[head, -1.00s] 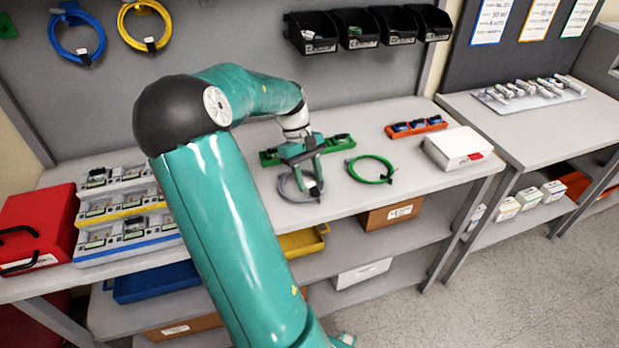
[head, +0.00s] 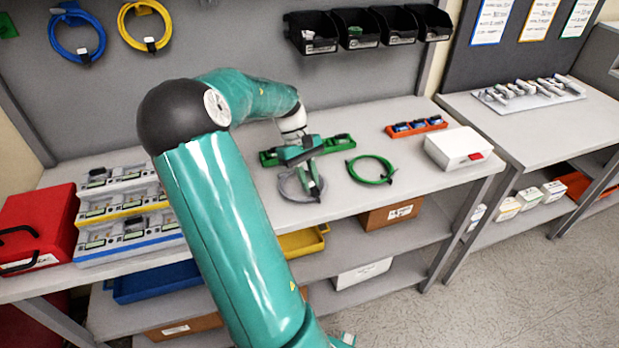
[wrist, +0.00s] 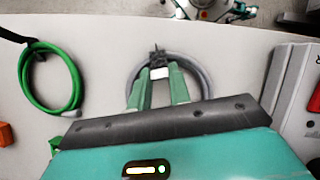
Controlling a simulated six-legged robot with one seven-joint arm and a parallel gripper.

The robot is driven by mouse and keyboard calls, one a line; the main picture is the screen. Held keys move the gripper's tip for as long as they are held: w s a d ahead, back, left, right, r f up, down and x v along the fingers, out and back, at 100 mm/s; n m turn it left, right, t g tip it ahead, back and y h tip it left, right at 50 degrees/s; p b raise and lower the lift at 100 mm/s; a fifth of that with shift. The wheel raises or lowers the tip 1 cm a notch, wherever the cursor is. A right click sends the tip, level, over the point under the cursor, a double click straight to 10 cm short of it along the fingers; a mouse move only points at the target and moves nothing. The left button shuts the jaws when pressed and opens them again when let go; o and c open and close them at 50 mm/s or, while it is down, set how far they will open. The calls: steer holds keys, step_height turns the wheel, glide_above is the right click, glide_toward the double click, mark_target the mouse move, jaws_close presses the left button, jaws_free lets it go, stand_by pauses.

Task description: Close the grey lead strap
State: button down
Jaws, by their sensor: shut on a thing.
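The grey lead (head: 290,192) lies coiled on the bench, and its coil also shows in the wrist view (wrist: 194,68). My gripper (head: 316,190) is lowered at the right side of the coil. In the wrist view my gripper (wrist: 158,66) has its two fingers around the dark strap (wrist: 157,52) and a small pale piece at the coil's edge. The gripper is shut on the strap. The fingers hide part of it, and I cannot tell whether the strap is closed.
A green coiled lead (head: 371,169) lies right of my gripper. A green tray (head: 338,143) is behind it, with an orange tray (head: 416,129) and a white box (head: 458,148) farther right. Colour-edged racks (head: 125,220) and a red case (head: 38,222) stand left.

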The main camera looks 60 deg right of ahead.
steer(key=shift+w+d+f+g+y, duration=0.2)
steer(key=shift+f+g+y, duration=0.4)
steer(key=shift+g, duration=0.55)
steer(key=shift+w+d+f+g+y, duration=0.1)
steer(key=shift+w+f+g+y, duration=0.35)
steer(key=shift+g, duration=0.7)
steer(key=shift+s+y, duration=0.1)
steer(key=shift+y, duration=0.15)
steer(key=c, duration=1.3)
jaws_free()
steer(key=v, duration=0.7)
steer(key=shift+r, duration=0.1)
